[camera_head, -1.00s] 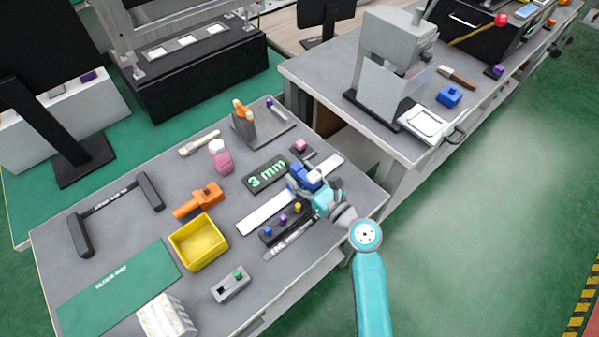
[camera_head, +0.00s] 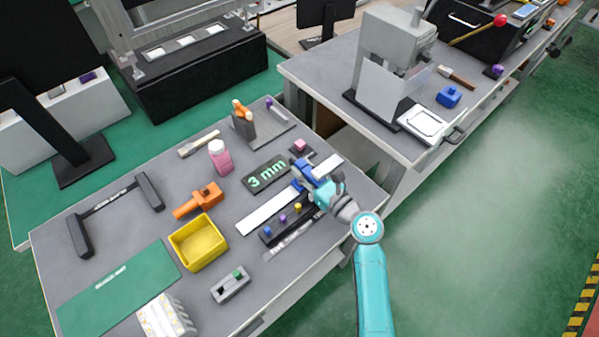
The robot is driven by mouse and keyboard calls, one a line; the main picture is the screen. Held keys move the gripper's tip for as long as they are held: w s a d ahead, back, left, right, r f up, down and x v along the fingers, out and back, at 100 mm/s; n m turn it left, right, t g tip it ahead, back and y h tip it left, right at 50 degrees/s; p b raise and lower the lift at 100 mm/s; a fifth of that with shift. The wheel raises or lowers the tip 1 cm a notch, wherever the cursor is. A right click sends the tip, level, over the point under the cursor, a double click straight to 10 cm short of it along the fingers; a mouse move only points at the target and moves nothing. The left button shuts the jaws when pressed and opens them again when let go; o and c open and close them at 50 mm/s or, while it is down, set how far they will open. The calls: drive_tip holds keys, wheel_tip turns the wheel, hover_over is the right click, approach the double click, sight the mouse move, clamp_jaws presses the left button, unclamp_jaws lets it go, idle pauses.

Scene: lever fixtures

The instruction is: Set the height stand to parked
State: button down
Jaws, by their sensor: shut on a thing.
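My gripper (camera_head: 311,184) is at the right part of the near bench, over a long white strip (camera_head: 268,212). It is shut on a blue part (camera_head: 303,171) on the strip; the fingers hide some of that part and its contact with the strip. A dark plate reading "3 mm" (camera_head: 268,174) lies just behind the strip. No label names the height stand, so I cannot tell for certain whether this assembly is it.
A black block with small coloured knobs (camera_head: 268,237) lies in front of the strip. A pink block (camera_head: 299,146) is close behind my gripper.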

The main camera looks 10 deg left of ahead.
drive_tip(key=w+d, duration=0.2)
drive_tip(key=w, duration=0.1)
drive_tip(key=w+d, duration=0.6)
drive_tip(key=w, duration=0.1)
drive_tip(key=c, duration=0.9)
unclamp_jaws()
drive_tip(key=shift+w, duration=0.15)
drive_tip(key=v, duration=1.2)
